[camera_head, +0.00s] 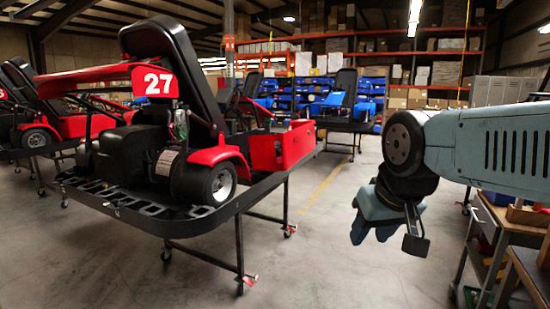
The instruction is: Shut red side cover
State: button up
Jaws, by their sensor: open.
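The kart (150,110) with the white number 27 stands on a raised black stand. A red side cover (297,146) shows at the right side of the kart, with a small dark mark on its face. How far it stands open is hard to tell from here. My gripper (372,237) hangs at the right of the picture, pointing down, to the right of the cover and apart from it. The inner side of the cover is hidden.
The stand's black bumper (150,213) juts toward me, on thin legs with castors. A metal cart (492,225) is at the right edge. Other karts and a blue kart (345,103) stand behind. The concrete floor between stand and cart is clear.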

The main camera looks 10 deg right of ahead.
aim_at(262, 148)
jog(key=z, duration=0.25)
jog(key=k, duration=0.1)
jog(key=u, duration=0.3)
jog(key=i, duration=1.3)
jog(key=z, duration=0.95)
jog(key=i, duration=1.8)
jog(key=u, duration=0.4)
